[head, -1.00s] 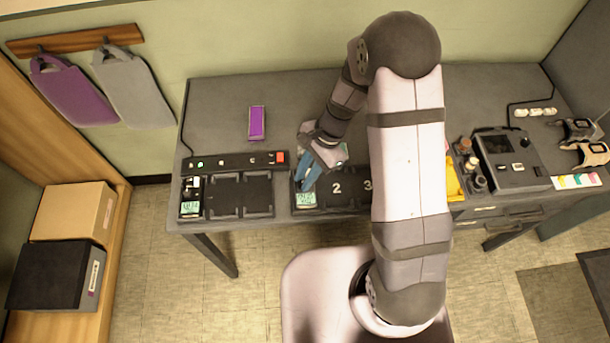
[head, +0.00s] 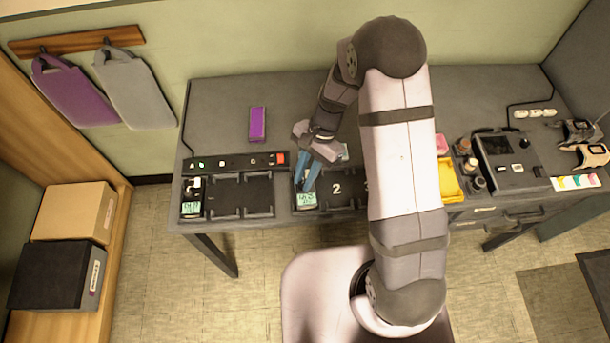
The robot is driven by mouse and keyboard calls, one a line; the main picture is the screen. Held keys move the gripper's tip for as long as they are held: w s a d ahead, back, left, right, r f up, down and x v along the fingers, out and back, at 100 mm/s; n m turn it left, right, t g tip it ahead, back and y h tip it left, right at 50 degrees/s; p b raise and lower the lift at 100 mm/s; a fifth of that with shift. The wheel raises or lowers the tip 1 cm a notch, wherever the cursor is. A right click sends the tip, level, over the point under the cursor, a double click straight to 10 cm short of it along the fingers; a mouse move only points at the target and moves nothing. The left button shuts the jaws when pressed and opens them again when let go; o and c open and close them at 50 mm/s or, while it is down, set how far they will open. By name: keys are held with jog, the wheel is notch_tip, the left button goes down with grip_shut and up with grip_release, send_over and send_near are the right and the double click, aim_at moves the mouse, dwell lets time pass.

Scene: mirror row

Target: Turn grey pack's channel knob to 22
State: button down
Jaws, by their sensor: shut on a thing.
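My gripper (head: 308,187) has its blue fingers pointing down at the pack (head: 307,202) in the first slot of the numbered row. It is shut on the channel knob at the top of that pack, and the fingers hide the knob. The pack's lit green display shows just in front of the fingertips. Its digits are too small to read for sure. The pack's body colour is mostly hidden. Another pack with a knob and a lit display (head: 191,208) stands in the dark charger at the left.
A purple pack (head: 257,123) lies on the desk behind the chargers. A strip with small lights and a red button (head: 281,158) runs along the left charger. A yellow tray (head: 449,182) and a console (head: 506,160) are at right.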

jog(key=shift+w+a+n+g+h, duration=0.15)
jog(key=shift+n+h, duration=0.25)
jog(key=shift+n, duration=0.7)
jog(key=shift+s+a+n+g+h, duration=0.1)
jog(key=shift+n+g+h, duration=0.25)
jog(key=shift+n, duration=0.75)
jog(key=c, duration=1.6)
grip_release()
jog(key=shift+c, duration=0.2)
jog(key=shift+d, duration=0.1)
jog(key=shift+w+r, duration=0.1)
jog(key=b+v, duration=0.2)
jog(key=v, duration=0.5)
jog(key=shift+r, duration=0.1)
